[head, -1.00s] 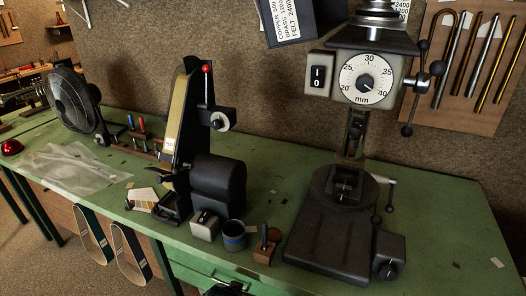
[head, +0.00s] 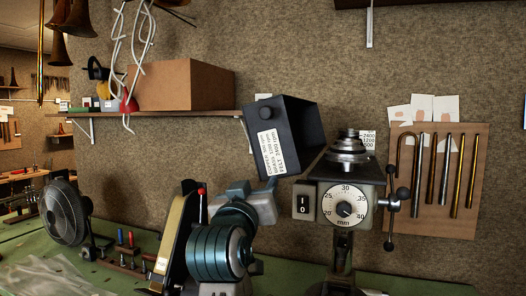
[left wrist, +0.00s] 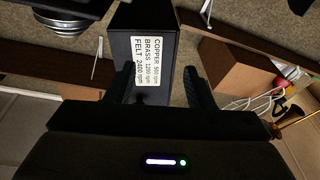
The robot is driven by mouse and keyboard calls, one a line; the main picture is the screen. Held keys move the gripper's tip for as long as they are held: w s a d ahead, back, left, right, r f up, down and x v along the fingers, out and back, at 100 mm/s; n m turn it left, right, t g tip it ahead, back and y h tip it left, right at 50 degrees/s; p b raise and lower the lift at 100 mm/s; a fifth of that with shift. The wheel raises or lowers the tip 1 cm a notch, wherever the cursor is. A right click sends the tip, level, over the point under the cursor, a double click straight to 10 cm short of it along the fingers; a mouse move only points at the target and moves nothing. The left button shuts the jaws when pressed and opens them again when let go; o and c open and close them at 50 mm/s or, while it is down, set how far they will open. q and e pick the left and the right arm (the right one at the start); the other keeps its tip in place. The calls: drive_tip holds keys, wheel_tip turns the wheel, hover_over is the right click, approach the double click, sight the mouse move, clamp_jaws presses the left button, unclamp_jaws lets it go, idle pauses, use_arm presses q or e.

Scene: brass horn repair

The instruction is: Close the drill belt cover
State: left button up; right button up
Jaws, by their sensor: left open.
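The drill belt cover (head: 300,125) is a black box with a white speed label. It stands open, tilted up to the left of the drill head (head: 345,190), and the pulleys (head: 348,150) are exposed. My left gripper (head: 270,186) is just below the cover's lower left end; its fingers are hard to make out there. In the left wrist view my left gripper (left wrist: 162,82) is open, with the labelled cover (left wrist: 150,40) between or just beyond its fingers. I cannot tell whether they touch. My right gripper is not in view.
A shelf with a cardboard box (head: 185,85) is at the upper left. A belt sander (head: 172,245) and fan (head: 65,212) stand on the green bench (head: 420,285). The drill's handle (head: 392,205) sticks out right, near a board of tubes (head: 462,180).

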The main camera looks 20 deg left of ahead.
use_arm(q)
drive_tip(key=t, duration=0.2)
approach(265, 115)
drive_tip(key=s, duration=0.1)
drive_tip(key=shift+n, duration=0.4)
drive_tip(key=p+x, duration=0.6)
drive_tip(key=x, duration=0.3)
drive_tip(key=shift+w+r, duration=0.1)
drive_tip(key=shift+w, duration=0.45)
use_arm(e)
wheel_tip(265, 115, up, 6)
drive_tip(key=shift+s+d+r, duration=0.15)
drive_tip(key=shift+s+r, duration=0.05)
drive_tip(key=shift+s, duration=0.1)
use_arm(q)
drive_tip(key=shift+c, duration=0.7)
clamp_jaws()
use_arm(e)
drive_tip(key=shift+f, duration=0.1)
